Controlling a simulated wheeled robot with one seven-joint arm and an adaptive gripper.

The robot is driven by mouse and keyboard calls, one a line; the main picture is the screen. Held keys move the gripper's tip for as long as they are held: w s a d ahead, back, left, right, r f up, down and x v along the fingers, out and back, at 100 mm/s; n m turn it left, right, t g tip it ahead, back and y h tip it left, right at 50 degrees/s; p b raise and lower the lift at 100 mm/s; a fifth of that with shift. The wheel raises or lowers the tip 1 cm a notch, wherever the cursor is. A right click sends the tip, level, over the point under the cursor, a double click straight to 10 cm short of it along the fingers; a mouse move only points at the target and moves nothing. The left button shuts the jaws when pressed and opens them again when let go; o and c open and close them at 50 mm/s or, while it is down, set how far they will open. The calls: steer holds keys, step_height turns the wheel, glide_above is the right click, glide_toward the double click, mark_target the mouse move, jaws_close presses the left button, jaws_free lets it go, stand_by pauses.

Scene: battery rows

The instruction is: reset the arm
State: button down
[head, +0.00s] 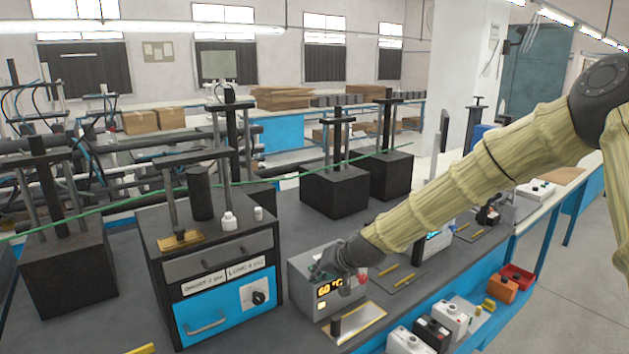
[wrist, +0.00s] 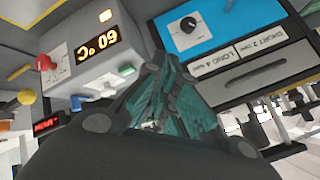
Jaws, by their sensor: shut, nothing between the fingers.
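My gripper (head: 325,270) is at the end of my arm, which reaches in from the right under a pale ribbed sleeve. It is in front of a grey heater box with a lit "60 °C" display (head: 329,289), and it overlaps the top of that box in the head view. In the wrist view my gripper (wrist: 150,124) shows as teal fingers close together, shut and empty. The heater box (wrist: 80,55) appears upside down to the left there. I cannot tell whether the gripper touches the box.
A black cabinet with a blue drawer (head: 225,307) stands left of the gripper, with white bottles (head: 229,221) on top. A black press (head: 335,190) stands behind. A small tray with a black post (head: 345,327) lies in front. A green line (head: 150,196) crosses the bench.

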steer(key=s+d+f+g+h, duration=0.1)
steer(key=s+d+f, duration=0.2)
steer(key=s+f, duration=0.7)
steer(key=s+d+f+g+h, duration=0.2)
steer(key=s+d+f, duration=0.3)
steer(key=f, duration=0.8)
steer(key=s+d+f+g+h, duration=0.1)
steer(key=s+d+f, duration=0.4)
steer(key=s, duration=0.8)
steer(key=s+d+f+g+h, duration=0.15)
steer(key=s+d+f, duration=0.3)
steer(key=s, duration=0.75)
steer(key=s+d+f+g+h, duration=0.15)
steer(key=s+d+f, duration=0.3)
steer(key=s, duration=0.85)
step_height(320, 180, down, 7)
steer(key=w+y+b, duration=0.1)
steer(key=b, duration=0.5)
steer(key=shift+a+b, duration=0.2)
steer(key=shift+b, duration=0.15)
steer(key=c, duration=2.2)
jaws_free()
